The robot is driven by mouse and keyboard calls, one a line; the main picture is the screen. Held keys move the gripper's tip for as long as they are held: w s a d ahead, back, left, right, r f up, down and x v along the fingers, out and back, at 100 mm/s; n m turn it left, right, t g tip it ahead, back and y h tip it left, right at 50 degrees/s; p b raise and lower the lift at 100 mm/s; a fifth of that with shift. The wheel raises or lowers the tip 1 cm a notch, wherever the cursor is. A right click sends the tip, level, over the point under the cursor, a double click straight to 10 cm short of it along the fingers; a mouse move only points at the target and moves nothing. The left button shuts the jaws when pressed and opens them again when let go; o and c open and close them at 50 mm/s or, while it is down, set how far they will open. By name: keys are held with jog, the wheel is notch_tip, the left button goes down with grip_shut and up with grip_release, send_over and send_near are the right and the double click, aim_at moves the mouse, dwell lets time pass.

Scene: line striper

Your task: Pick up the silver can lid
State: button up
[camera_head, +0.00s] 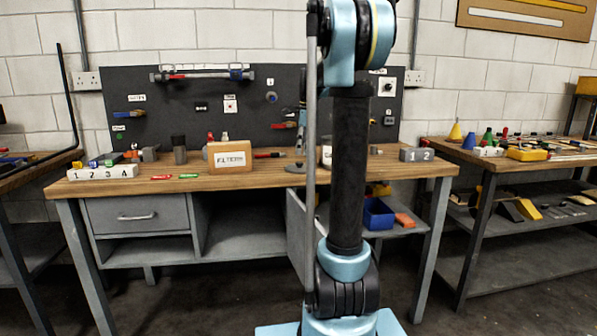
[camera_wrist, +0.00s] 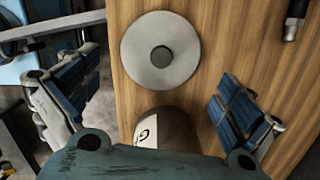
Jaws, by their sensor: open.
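The silver can lid (camera_wrist: 160,53) is a round grey disc with a dark round knob at its centre. It lies flat on the wooden bench top in the upper middle of the wrist view. In the head view a grey disc (camera_head: 295,168) beside my arm looks like the same lid, partly hidden. My gripper (camera_wrist: 158,90) is open and empty, with its blue-padded fingers wide apart on either side. The lid shows between and beyond the fingers, apart from them.
A brown-grey can (camera_wrist: 168,130) with a white label stands close to the lid, partly hidden by my gripper. A dark-tipped tool (camera_wrist: 292,25) lies at the upper right. In the head view, a wooden box labelled FILTERS (camera_head: 230,155) stands left of the disc.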

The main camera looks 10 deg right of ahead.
aim_at(299, 166)
jog(key=shift+w+a+f, duration=0.1)
jog(key=shift+a+f, duration=0.1)
jog(key=shift+f, duration=1.2)
jog(key=shift+w+a+f, duration=0.1)
jog(key=shift+a+f, duration=0.1)
jog(key=shift+f, duration=1.15)
jog(key=shift+c, duration=0.6)
jog(key=shift+s, duration=0.1)
jog(key=c, duration=1.1)
